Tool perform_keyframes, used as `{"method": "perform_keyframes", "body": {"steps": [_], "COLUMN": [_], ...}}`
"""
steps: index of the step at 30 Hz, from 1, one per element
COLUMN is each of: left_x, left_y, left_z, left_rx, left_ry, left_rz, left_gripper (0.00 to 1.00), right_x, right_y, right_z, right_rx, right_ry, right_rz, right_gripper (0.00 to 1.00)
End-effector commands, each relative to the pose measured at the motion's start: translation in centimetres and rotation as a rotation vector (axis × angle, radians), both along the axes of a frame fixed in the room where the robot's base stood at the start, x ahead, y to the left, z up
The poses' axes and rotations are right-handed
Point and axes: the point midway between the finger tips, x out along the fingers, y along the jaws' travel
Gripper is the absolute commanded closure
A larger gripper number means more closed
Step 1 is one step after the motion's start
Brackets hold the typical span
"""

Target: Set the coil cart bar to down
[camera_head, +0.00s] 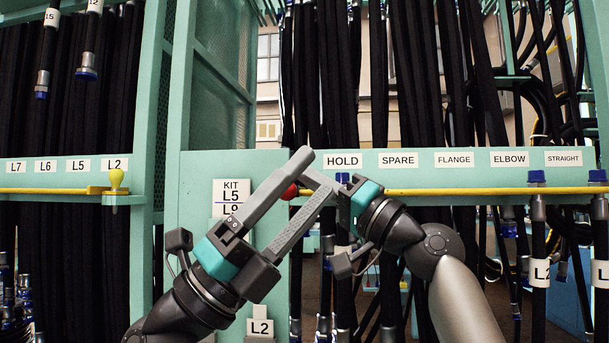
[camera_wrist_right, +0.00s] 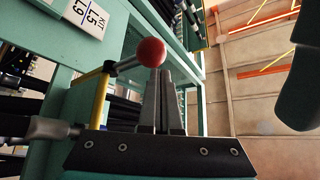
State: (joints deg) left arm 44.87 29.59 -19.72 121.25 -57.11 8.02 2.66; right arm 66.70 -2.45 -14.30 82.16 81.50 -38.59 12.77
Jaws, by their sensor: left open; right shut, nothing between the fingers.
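A long yellow bar (camera_head: 450,191) runs level across the right-hand hose rack, under its label strip. A red ball knob (camera_head: 290,191) sits at its left end, and the knob also shows in the right wrist view (camera_wrist_right: 151,52) on a short grey stem. My left gripper (camera_head: 315,174) is open and empty, its long grey fingers reaching up right past the knob. My right gripper (camera_head: 306,178) is shut and empty; in the right wrist view its fingertips (camera_wrist_right: 160,74) are right by the knob. Whether they touch it I cannot tell.
Another yellow bar (camera_head: 55,190) with a yellow knob (camera_head: 116,180) lies on the left rack. A green post with a KIT sign (camera_head: 231,197) stands between the racks. Black hoses hang densely behind both bars. My two grippers overlap closely in the head view.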

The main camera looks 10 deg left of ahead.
Motion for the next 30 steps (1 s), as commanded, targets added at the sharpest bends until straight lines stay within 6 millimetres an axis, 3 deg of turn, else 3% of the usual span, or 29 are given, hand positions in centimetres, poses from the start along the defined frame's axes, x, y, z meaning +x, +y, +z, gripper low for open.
{"method": "perform_keyframes", "body": {"steps": [5,11,18,25,30], "left_x": [2.8,5.8,7.7,6.1,2.3], "left_y": [2.8,6.1,9.4,11.1,11.4], "left_z": [-4.1,-10.6,-21.3,-33.4,-42.3], "left_rx": [-0.239,-0.49,-0.765,-0.995,-1.14], "left_ry": [0.244,0.534,0.909,1.289,1.578], "left_rz": [-0.026,-0.01,0.061,0.173,0.281], "left_gripper": [0.31,0.31,0.31,0.31,0.31], "right_x": [0.0,0.0,0.0,0.0,0.0], "right_y": [0.0,0.0,0.0,0.0,0.0], "right_z": [0.0,0.0,0.0,0.0,0.0], "right_rx": [0.0,0.0,0.0,0.0,0.0], "right_ry": [0.0,0.0,0.0,0.0,0.0], "right_rz": [0.0,0.0,0.0,0.0,0.0], "right_gripper": [1.0,1.0,1.0,1.0,1.0]}}
